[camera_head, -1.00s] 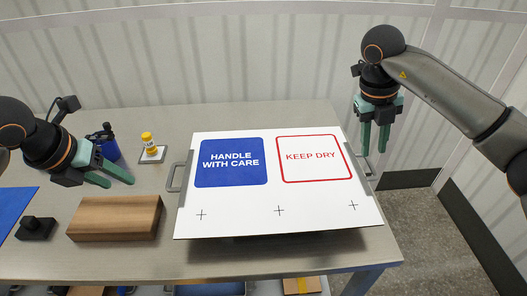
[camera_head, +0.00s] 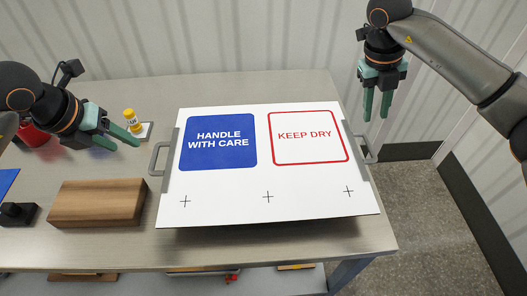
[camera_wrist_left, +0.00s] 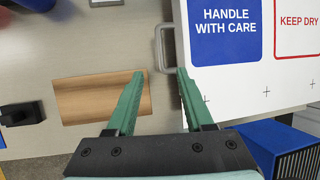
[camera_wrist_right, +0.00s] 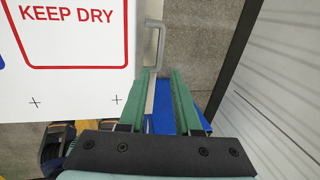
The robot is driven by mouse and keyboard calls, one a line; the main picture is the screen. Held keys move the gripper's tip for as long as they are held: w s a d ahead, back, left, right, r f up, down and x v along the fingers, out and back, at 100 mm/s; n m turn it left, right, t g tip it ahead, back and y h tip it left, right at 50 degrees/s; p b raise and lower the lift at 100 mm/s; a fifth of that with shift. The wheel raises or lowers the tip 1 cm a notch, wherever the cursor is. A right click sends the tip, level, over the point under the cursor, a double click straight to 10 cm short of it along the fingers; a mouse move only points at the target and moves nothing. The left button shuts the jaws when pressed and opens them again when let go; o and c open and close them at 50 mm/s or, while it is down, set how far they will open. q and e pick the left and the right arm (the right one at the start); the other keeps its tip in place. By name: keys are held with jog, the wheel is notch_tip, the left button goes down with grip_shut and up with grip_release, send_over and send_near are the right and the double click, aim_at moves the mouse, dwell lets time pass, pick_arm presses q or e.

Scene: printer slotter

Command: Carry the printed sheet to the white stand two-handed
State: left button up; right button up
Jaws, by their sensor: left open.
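The printed sheet (camera_head: 265,185) is white, with a blue HANDLE WITH CARE panel and a red-outlined KEEP DRY panel. It lies on the table, with a grey handle at each side. My left gripper (camera_head: 122,142) is open and empty, above the table to the left of the left handle (camera_head: 158,160). In the left wrist view that handle (camera_wrist_left: 160,48) is just beyond the fingertips. My right gripper (camera_head: 376,112) is open and empty, above and near the right handle (camera_head: 369,150). In the right wrist view that handle (camera_wrist_right: 155,45) is ahead of the fingers. I cannot make out a white stand.
A wooden block (camera_head: 97,203) lies on the table (camera_head: 250,90) left of the sheet, with a black object (camera_head: 17,214) beside it. A yellow-capped bottle (camera_head: 132,120) stands behind my left gripper. A red object (camera_head: 33,135) is partly hidden by my left arm. The back of the table is clear.

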aim_at(371, 147)
pick_arm(q)
jog(key=x, duration=1)
jog(key=shift+w+f, duration=0.2)
jog(key=shift+f, duration=0.1)
pick_arm(e)
jog(key=x, duration=1)
jog(key=shift+d+f, duration=0.15)
jog(key=shift+f, duration=0.2)
pick_arm(q)
jog(key=c, duration=0.6)
pick_arm(e)
grip_shut()
pick_arm(q)
grip_shut()
